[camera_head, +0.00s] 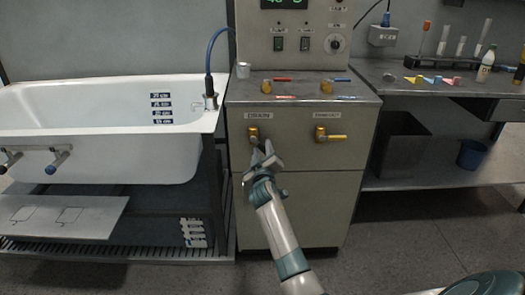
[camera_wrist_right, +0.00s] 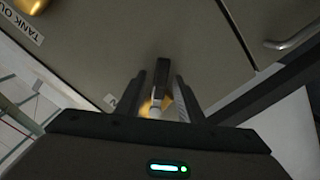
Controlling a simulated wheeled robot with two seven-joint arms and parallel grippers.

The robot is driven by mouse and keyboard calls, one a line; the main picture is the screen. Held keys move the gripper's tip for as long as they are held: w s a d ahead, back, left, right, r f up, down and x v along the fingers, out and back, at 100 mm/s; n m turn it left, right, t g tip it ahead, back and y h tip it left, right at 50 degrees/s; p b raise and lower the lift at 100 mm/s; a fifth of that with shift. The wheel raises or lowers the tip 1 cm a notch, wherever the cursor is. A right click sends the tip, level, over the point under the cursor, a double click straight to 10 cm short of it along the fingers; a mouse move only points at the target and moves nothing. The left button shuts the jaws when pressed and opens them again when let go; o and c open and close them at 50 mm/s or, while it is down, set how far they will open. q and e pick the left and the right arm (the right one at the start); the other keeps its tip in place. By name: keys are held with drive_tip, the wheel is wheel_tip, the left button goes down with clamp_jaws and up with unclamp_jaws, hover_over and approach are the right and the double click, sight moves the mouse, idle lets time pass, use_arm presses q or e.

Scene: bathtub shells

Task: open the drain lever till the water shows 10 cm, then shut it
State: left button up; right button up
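The brass drain lever (camera_head: 253,133) sits on the grey cabinet front under a label that seems to read DRAIN. Its lower part is close to my right gripper (camera_head: 263,155), which reaches up from below. In the right wrist view, a small yellow-brass piece (camera_wrist_right: 147,106) shows between the fingers of my right gripper (camera_wrist_right: 160,95). I cannot tell whether they grip it. The white bathtub (camera_head: 95,155) stands at left, with dark depth labels (camera_head: 161,106) on its inner wall. The water level is not clear. My left gripper is out of view.
A second brass lever (camera_head: 328,135) points right on the cabinet (camera_head: 305,210). Two brass valves stand on its top, below a panel with switches and a cut-off green display (camera_head: 285,2). A side bench (camera_head: 440,85) holds bottles and tubes. A white panel (camera_head: 65,215) juts out below the tub.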

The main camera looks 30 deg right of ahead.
drive_tip(key=shift+w+d, duration=0.2)
drive_tip(key=shift+w, duration=0.1)
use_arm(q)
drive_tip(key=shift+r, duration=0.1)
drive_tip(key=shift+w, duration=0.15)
use_arm(e)
clamp_jaws()
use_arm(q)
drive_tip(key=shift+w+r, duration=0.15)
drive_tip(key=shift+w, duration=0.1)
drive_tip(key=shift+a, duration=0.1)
